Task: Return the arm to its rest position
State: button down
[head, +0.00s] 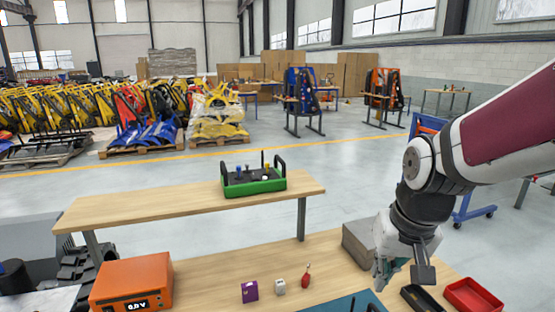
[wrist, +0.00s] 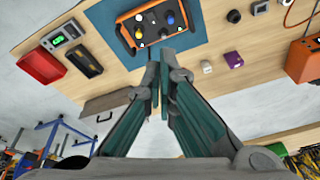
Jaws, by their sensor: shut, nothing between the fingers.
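My gripper (head: 403,277) hangs at the end of my arm over the right part of the workbench in the head view. In the wrist view its two green-grey fingers (wrist: 159,62) run close together, with nothing held between them. The fingertips appear above the bench, near the edge of a blue mat (wrist: 198,43). My arm reaches in from the right of the head view, with its wrist bent downward. The rest position itself is not marked in either view.
A grey box (head: 357,243), black tray (head: 420,298) and red tray (head: 473,296) are near my gripper. A purple box (head: 249,291), white cube (head: 280,286) and orange box (head: 132,284) stand left.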

jog(key=s+r+t, duration=0.1)
jog(key=s+r, duration=0.3)
jog(key=s, duration=0.2)
jog(key=s+r+n+t, duration=0.1)
jog(key=s+r, duration=0.3)
jog(key=s, duration=0.3)
jog(key=shift+s+d+r, duration=0.15)
jog(key=shift+d, duration=0.15)
